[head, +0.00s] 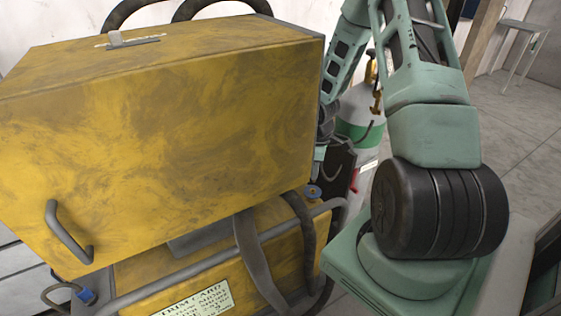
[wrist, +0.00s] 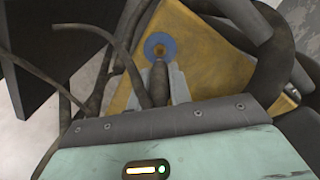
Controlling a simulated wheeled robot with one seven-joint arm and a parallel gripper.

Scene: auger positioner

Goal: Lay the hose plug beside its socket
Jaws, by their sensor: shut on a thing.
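My gripper (wrist: 160,82) is in the wrist view with its grey fingers shut on the dark hose plug (wrist: 159,88). The plug's far end is at a round blue collar with a brass-coloured centre, which looks like the socket (wrist: 160,47), on the yellow machine. I cannot tell whether the plug sits in the socket or is just in front of it.
The big yellow box (head: 170,140) with a handle fills the left of the head view. Dark hoses (head: 262,262) and a grey rail (head: 185,268) cross the lower yellow unit (head: 285,240). A gas cylinder (head: 362,110) stands behind. Clear floor (head: 520,110) lies at right.

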